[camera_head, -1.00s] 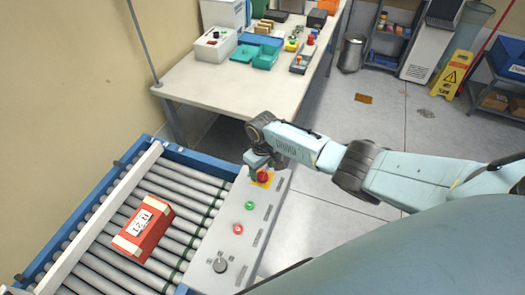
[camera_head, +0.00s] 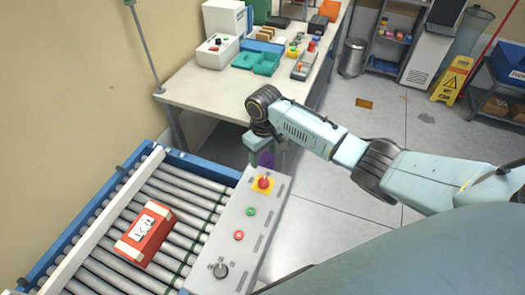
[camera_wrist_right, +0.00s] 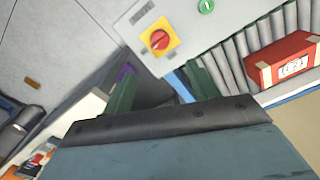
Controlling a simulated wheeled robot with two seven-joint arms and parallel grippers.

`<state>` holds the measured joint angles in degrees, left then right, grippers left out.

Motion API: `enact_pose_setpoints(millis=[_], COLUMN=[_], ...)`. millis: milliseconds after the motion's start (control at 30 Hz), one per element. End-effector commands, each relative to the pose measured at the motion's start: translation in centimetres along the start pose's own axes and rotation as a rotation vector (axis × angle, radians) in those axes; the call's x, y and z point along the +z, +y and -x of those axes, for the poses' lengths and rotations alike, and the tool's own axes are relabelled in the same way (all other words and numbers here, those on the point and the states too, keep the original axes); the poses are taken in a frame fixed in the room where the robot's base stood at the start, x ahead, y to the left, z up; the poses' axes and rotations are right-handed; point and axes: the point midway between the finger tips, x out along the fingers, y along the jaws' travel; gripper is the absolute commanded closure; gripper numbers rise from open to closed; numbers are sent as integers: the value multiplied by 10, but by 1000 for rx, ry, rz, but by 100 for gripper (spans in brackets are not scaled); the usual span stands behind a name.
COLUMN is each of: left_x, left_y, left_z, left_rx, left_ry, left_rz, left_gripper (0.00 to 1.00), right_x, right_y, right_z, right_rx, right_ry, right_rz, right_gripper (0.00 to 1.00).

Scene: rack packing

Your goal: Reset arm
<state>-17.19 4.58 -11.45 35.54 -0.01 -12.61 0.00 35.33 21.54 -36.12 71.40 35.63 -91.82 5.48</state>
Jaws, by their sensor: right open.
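My right gripper (camera_head: 268,158) hangs just beyond the far end of the grey control panel (camera_head: 240,222), near the red knob on a yellow plate (camera_head: 263,183). Its two green fingers are apart in the right wrist view (camera_wrist_right: 160,85), with no object clearly held between them. A small purple patch (camera_wrist_right: 125,72) shows by one finger; I cannot tell what it is. The red knob (camera_wrist_right: 159,40) is ahead of the fingers and apart from them. My left gripper is not in view.
A red box (camera_head: 146,236) with a white label lies on the roller conveyor (camera_head: 190,192). The panel also has a green button (camera_head: 250,211), a red button (camera_head: 239,235) and a dark dial (camera_head: 220,270). A cluttered workbench (camera_head: 190,92) stands behind; open floor lies right.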

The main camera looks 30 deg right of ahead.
Motion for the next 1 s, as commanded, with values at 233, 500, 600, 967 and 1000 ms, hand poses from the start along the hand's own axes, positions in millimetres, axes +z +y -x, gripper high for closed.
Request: enact_pose_setpoints(millis=[233, 500, 600, 967, 1000], left_x=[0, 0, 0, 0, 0], left_y=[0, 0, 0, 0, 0], left_z=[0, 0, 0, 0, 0], left_rx=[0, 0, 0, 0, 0], left_ry=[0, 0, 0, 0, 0], left_rz=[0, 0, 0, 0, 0], left_gripper=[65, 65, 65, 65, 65], right_x=[0, 36, 64, 170, 179], right_y=[-1, -57, -87, -126, -126], right_z=[-1, -26, -32, -10, -6], right_rx=[-1, -47, -73, -70, -62], right_ry=[1, 49, 95, 246, 255], right_rz=[2, 73, 92, 6, -7], right_gripper=[41, 41, 41, 41, 41])
